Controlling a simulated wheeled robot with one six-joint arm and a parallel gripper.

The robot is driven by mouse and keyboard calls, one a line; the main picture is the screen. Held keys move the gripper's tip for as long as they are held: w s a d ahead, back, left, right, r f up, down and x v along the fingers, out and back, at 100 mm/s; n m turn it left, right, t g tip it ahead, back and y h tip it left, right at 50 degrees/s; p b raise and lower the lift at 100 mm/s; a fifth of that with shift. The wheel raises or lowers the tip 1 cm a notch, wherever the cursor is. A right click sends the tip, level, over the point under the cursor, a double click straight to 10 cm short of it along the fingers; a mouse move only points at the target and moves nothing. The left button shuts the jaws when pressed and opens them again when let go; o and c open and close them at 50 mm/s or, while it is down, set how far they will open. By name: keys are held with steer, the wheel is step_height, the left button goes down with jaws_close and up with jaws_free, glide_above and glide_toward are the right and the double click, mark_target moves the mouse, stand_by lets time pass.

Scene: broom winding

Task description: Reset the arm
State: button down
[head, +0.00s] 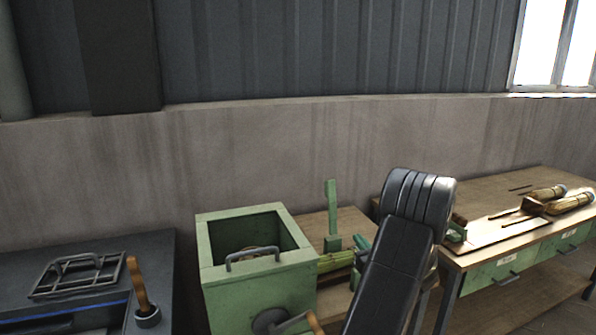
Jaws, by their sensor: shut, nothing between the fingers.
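My arm (393,270) rises from the bottom edge right of centre, a dark link with a ribbed, rounded joint (418,200) at its top. My gripper does not show; the arm blocks the view behind it. Just left of the arm, an open-topped green box (262,287) has a metal handle on its front and a crank with a wooden grip low down.
A wooden bench (500,222) with green drawers stands at the right, with brooms (560,203) on it. A green upright lever (332,208) stands behind the arm. A dark cabinet (85,270) with a wire rack (78,276) and wooden-handled tool (138,285) is at left.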

steer(key=shift+t, duration=0.5)
steer(key=f+b, duration=0.2)
steer(key=s+f+b, duration=0.1)
steer(key=f, duration=0.1)
steer(key=shift+d, duration=0.25)
steer(key=shift+s+f+t+y+b, duration=0.2)
steer(key=shift+f+t+y+b, duration=0.25)
steer(key=shift+f+b, duration=0.4)
steer(key=shift+s+f+t+y+b, duration=0.1)
steer(key=shift+f+t+y+b, duration=0.4)
steer(key=shift+t+b, duration=0.75)
steer(key=shift+s+d+f, duration=0.1)
steer(key=shift+s+d, duration=0.05)
steer(key=shift+s, duration=0.15)
